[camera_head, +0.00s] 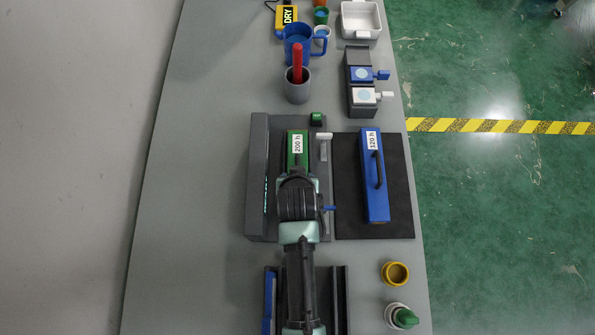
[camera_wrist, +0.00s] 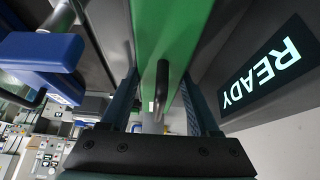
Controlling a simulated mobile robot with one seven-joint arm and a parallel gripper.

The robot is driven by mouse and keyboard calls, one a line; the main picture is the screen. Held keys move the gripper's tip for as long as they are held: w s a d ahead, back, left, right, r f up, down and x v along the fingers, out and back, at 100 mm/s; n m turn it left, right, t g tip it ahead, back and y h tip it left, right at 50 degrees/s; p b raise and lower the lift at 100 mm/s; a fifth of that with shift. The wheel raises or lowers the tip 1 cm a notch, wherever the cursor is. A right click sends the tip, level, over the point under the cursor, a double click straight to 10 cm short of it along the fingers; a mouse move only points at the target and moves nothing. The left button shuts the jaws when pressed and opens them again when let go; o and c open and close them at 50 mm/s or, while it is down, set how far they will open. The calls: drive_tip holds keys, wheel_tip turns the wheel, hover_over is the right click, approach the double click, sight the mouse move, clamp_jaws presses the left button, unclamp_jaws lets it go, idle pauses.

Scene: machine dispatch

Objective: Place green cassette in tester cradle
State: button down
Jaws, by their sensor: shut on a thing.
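The green cassette (camera_head: 292,150), labelled "200 h", lies lengthwise within the grey tester cradle (camera_head: 259,180). My arm covers its near part in the head view. In the wrist view the green cassette (camera_wrist: 165,25) runs away from me, with its dark handle (camera_wrist: 162,82) between my fingers. My gripper (camera_wrist: 160,118) is shut on that handle. The tester's dark display (camera_wrist: 268,72) reads "READY" in the wrist view. I cannot tell whether the cassette rests fully on the cradle floor.
A blue cassette (camera_head: 375,195), labelled "120 h", lies on a black mat (camera_head: 347,220) to the right. A grey cup (camera_head: 297,94) with a red handle and a blue mug (camera_head: 296,52) stand beyond. A yellow ring (camera_head: 396,273) is near right. The table's left side is clear.

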drive_tip(key=shift+f, duration=0.15)
drive_tip(key=shift+c, duration=0.6)
unclamp_jaws()
drive_tip(key=shift+s+f, duration=0.1)
